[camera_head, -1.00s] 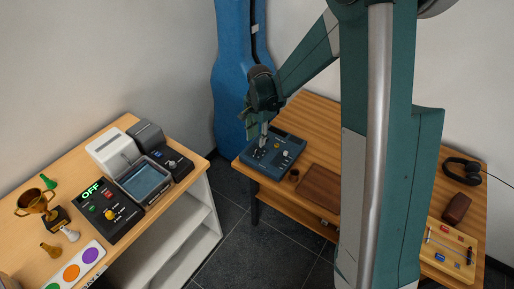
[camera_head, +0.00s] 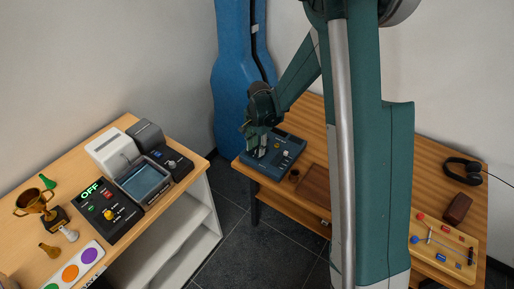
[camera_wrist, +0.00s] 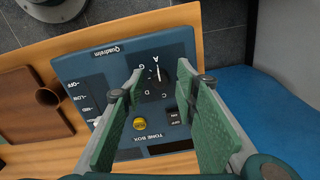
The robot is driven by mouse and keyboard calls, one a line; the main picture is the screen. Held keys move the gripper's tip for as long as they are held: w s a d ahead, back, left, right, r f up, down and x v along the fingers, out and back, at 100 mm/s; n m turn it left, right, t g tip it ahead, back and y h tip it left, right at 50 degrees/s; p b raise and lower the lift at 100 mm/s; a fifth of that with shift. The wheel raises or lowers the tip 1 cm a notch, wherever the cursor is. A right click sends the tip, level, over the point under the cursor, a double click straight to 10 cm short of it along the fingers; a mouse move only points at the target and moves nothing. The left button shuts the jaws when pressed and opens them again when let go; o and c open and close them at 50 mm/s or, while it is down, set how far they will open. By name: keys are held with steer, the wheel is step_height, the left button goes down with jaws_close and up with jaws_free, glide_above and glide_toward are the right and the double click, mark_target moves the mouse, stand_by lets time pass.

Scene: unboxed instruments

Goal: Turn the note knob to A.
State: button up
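The blue tone box (camera_head: 287,157) sits at the left end of the right-hand wooden table. In the wrist view its panel (camera_wrist: 95,64) appears upside down. The dark note knob (camera_wrist: 158,76) stands among the letters A, G, D and C. Its pale pointer mark seems to lie toward A, but it is too small to be sure. My gripper (camera_wrist: 161,89) is open, with one green-padded finger on each side of the knob. I see gaps between the fingers and the knob. In the head view my gripper (camera_head: 257,147) is over the box's left part and hides the knob.
A blue instrument case (camera_head: 232,100) stands behind the table.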

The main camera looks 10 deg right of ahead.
steer(key=c, duration=0.9)
steer(key=shift+n+b, duration=0.4)
steer(key=shift+n, duration=0.2)
steer(key=o, duration=0.9)
steer(key=shift+r, duration=0.15)
step_height(320, 180, up, 12)
steer(key=shift+s+d, duration=0.15)
steer(key=shift+s, duration=0.05)
